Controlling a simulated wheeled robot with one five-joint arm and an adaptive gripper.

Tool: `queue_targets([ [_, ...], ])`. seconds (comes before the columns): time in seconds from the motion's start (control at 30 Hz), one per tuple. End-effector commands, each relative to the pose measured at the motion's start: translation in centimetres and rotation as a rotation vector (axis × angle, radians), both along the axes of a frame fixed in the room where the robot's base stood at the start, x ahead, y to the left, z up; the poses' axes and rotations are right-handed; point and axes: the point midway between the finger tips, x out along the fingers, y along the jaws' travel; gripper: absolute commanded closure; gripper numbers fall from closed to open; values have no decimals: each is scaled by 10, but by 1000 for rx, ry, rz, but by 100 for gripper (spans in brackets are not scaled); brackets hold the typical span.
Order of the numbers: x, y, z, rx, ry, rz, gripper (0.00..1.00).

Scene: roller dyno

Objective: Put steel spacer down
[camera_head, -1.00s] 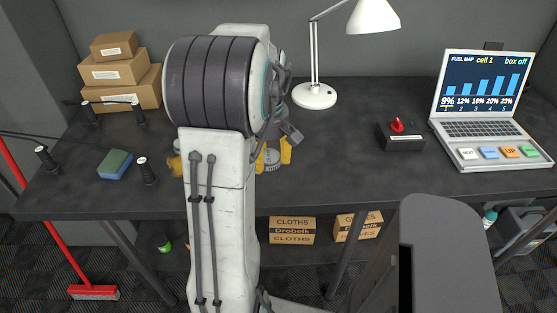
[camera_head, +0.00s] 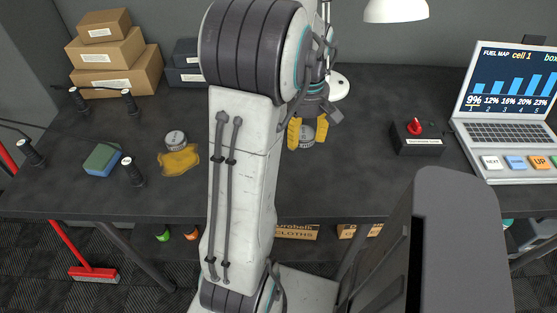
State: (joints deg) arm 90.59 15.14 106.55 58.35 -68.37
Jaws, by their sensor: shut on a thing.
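My gripper (camera_head: 307,138) hangs over the dark bench, right of my arm's large white link. Its yellow fingers are shut on the steel spacer (camera_head: 307,134), a short grey round piece with markings. The spacer shows between the fingers, and its upper part is hidden by the gripper. I cannot tell whether its underside touches the bench top (camera_head: 370,185).
A similar round metal piece (camera_head: 176,139) stands behind a crumpled yellow cloth (camera_head: 179,160). A sponge (camera_head: 102,158) and several black-handled posts (camera_head: 133,172) are left. A red-switch box (camera_head: 416,143) and laptop (camera_head: 505,125) are right. A lamp (camera_head: 396,10) stands behind. Bench between gripper and switch box is clear.

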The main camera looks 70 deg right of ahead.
Motion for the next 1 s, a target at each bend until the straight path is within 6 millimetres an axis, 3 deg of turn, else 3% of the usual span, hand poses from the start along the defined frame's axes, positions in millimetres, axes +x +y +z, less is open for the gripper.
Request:
queue_targets([
  [0.2,32,23,-23,1,0,4,83],
  [0.4,47,35,-34,0,0,1,83],
  [0.63,51,38,-42,0,0,-1,83],
  [1.0,51,38,-77,0,0,-1,83],
])
